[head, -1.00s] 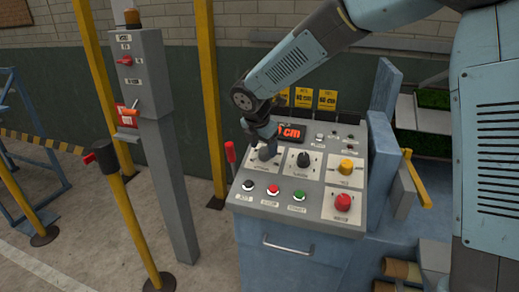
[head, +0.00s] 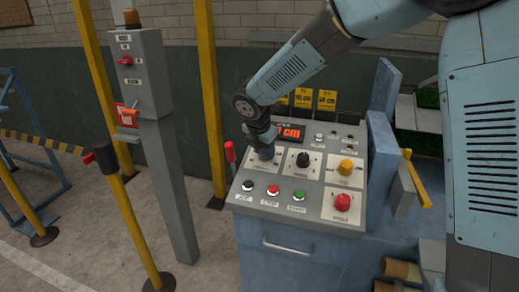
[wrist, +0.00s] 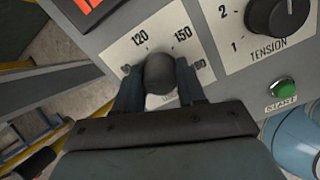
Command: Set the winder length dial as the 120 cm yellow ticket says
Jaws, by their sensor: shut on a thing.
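The winder length dial is a dark round knob (wrist: 160,74) on a white plate (wrist: 178,22) marked 120 and 150, with further marks partly hidden at the sides. My gripper (wrist: 158,88) is shut on the knob, one finger on each side. Where the knob points cannot be told. In the head view my gripper (head: 263,152) covers most of the dial at the panel's upper left. Yellow tickets (head: 327,99) stand behind the panel; the arm partly hides the left ones. A red-lit display (head: 290,133) shows "cm"; its number is hidden by my arm.
The tension knob (head: 303,159) is just right of the dial. A yellow knob (head: 346,166), a red stop-like button (head: 342,202) and small black, red and green buttons (head: 299,195) share the panel. A red-tipped lever (head: 230,152) stands at its left edge.

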